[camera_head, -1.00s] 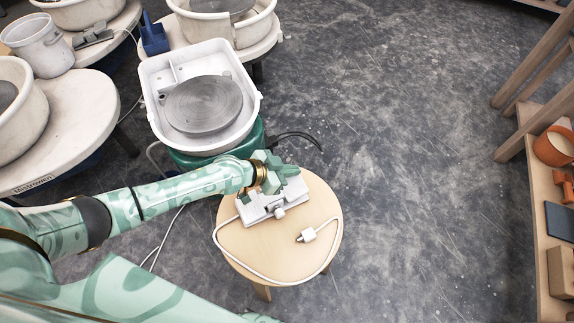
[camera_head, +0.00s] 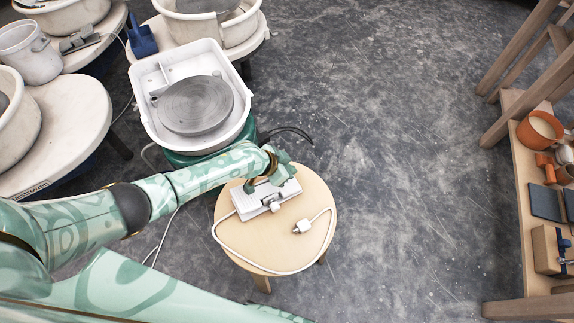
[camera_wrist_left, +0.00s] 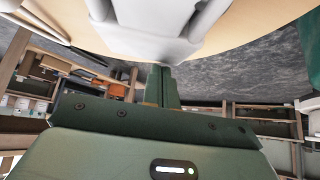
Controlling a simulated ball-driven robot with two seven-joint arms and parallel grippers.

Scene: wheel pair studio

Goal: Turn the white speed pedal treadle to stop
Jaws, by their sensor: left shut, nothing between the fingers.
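The white speed pedal (camera_head: 258,204) lies on a round pale wooden stool (camera_head: 270,257), its white cord looping around the stool top to a white plug (camera_head: 302,226). My left gripper (camera_head: 282,172) is at the pedal's far edge, its fingers together and empty. The gripper and hand cover part of the pedal's far side, and I cannot tell whether they touch it. In the left wrist view the pedal (camera_wrist_left: 150,35) fills the top, close to the green fingers (camera_wrist_left: 162,85). The treadle's tilt is hard to judge. My right gripper is not in view.
A pottery wheel with a white splash pan (camera_head: 152,112) and grey wheel head (camera_head: 196,105) stands beyond the stool. Other wheels are at the upper left. A shelf (camera_head: 515,175) with an orange pot (camera_head: 538,130) is at the right. The grey floor between is open.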

